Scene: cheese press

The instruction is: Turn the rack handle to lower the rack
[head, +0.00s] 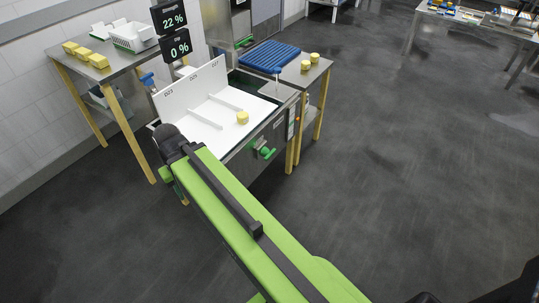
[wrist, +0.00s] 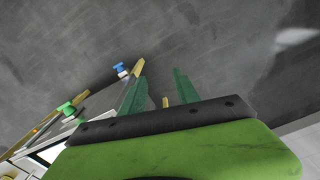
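A green handle (head: 264,150) sticks out of the front of the metal press table; a green handle also shows at the left of the wrist view (wrist: 66,108). A blue handle (head: 147,79) stands left of the white board, and a blue knob is in the wrist view (wrist: 120,68). I cannot tell which one is the rack handle. A blue ribbed rack (head: 270,57) lies level at the back right. My gripper (wrist: 160,77) is open, its green fingers apart with nothing between them, away from both handles. In the head view the gripper is mostly hidden by my green arm.
A yellow cheese block (head: 242,118) sits on the white tray (head: 207,112). Two displays read 22 % (head: 168,16) and 0 % (head: 175,46). A side table (head: 112,62) at left holds yellow blocks and a white crate (head: 133,37). Dark floor (head: 400,170) at right is clear.

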